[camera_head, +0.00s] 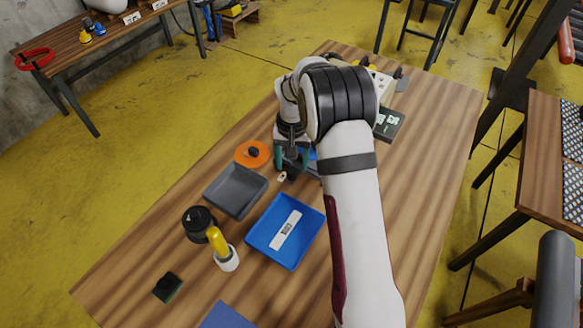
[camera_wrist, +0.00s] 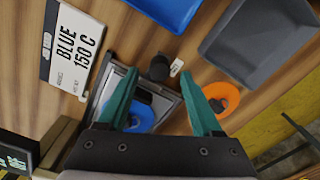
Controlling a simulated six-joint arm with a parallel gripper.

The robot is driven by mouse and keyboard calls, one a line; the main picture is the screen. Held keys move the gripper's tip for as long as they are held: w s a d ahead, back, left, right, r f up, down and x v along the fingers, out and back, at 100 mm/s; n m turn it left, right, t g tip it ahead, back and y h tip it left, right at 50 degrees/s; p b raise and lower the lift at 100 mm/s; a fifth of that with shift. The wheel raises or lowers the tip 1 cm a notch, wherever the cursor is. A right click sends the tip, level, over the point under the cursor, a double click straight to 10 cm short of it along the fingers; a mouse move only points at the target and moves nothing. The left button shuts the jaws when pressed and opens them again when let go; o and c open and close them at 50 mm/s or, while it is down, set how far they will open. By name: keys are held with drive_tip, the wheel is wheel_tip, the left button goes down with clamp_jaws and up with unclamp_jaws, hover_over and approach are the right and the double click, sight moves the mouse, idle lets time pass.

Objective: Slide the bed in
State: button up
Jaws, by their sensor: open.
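In the wrist view a grey metal bed (camera_wrist: 171,110) with a raised rim carries a blue disc (camera_wrist: 141,117). A black knob (camera_wrist: 158,68) with a small white tag (camera_wrist: 177,67) stands at its end. My gripper (camera_wrist: 162,85) is open, its two teal fingers apart and empty, pointing toward the knob. I cannot tell whether either finger touches anything. In the head view my gripper (camera_head: 292,166) is over the table beside the white tag (camera_head: 282,176). My arm hides most of the bed there; a bit of the blue disc (camera_head: 312,154) shows.
An orange disc (camera_head: 262,148), grey tray (camera_head: 222,205) and blue tray (camera_head: 261,239) lie close by. A sign (camera_wrist: 72,45) reads "BLUE 150 C". A black display box (camera_head: 389,123) sits behind my arm.

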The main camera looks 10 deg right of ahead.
sight(291, 170)
drive_tip(key=shift+f, duration=1.85)
clamp_jaws()
drive_tip(key=shift+a+r, duration=0.1)
